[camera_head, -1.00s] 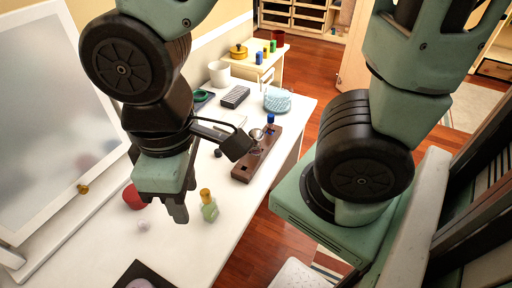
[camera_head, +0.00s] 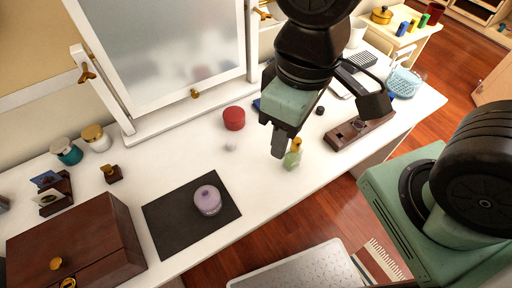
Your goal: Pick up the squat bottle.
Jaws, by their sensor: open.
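A squat purple bottle (camera_head: 207,200) with a rounded lid stands on a dark mat (camera_head: 168,234) on the white table. A small green bottle (camera_head: 292,158) with a yellow cap stands farther right. A short dark bottle (camera_head: 112,175) with a gold cap stands at the left. My gripper (camera_head: 279,147) points down and is open and empty, above and slightly left of the green bottle in the picture. Its fingers overlap in this view, and I cannot tell its exact height. It is well apart from the purple bottle.
A red round box (camera_head: 234,118) and a small white ball (camera_head: 231,146) are left of my gripper. A mirror (camera_head: 160,45) stands behind. A wooden box (camera_head: 75,245) is at front left, two jars (camera_head: 96,138) behind it. A brown tray (camera_head: 350,133) is at right.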

